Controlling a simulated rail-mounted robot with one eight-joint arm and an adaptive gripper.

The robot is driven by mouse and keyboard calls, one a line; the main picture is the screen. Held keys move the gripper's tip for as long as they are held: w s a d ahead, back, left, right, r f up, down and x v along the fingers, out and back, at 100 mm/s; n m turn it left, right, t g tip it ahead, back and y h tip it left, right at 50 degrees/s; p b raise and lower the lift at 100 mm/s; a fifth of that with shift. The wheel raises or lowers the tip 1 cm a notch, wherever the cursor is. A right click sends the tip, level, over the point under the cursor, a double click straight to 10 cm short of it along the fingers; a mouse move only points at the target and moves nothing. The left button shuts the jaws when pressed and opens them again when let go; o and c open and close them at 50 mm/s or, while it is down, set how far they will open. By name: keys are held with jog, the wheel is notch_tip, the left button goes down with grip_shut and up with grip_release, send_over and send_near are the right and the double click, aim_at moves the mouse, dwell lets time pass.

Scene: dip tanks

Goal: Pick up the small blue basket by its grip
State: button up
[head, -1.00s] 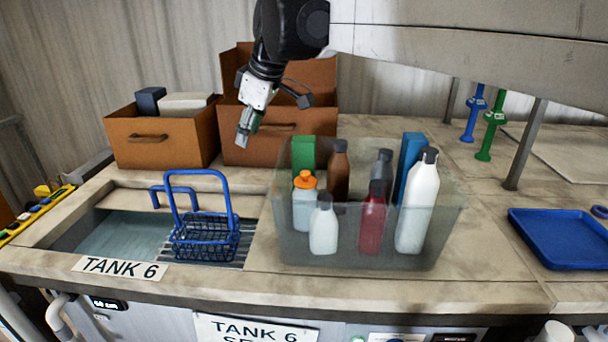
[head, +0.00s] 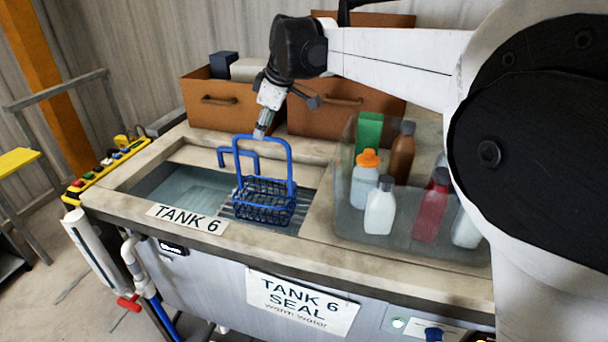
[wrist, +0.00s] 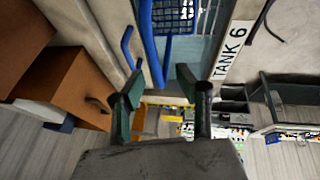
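The small blue basket (head: 265,213) stands upright on the slatted rack beside the water, with its tall looped grip (head: 291,166) raised. My gripper (head: 261,132) points down at the top of the grip in the head view; contact cannot be told there. In the wrist view the two green fingers of my gripper (wrist: 159,85) are apart. A blue bar of the grip (wrist: 150,45) shows between them in the picture, and I cannot tell its depth. The basket's mesh (wrist: 174,20) shows at the top edge. Nothing is held.
A bent blue pipe (head: 222,157) stands close behind the basket. Tank 6 water (head: 185,188) lies left of it. A clear bin (head: 345,205) with several bottles stands to the right. Brown boxes (head: 222,108) line the back. A button panel (head: 105,167) is at the left edge.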

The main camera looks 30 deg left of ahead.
jog(key=x, duration=0.1)
jog(key=p+x, duration=0.1)
jog(key=x, duration=0.2)
jog(key=shift+w+a+f+p, duration=0.25)
jog(key=shift+w+f+p, duration=0.05)
jog(key=shift+w, duration=0.15)
jog(key=shift+f, duration=0.35)
jog(key=shift+f+b, duration=0.25)
jog(key=shift+b, duration=0.05)
jog(key=shift+c, duration=0.5)
grip_shut()
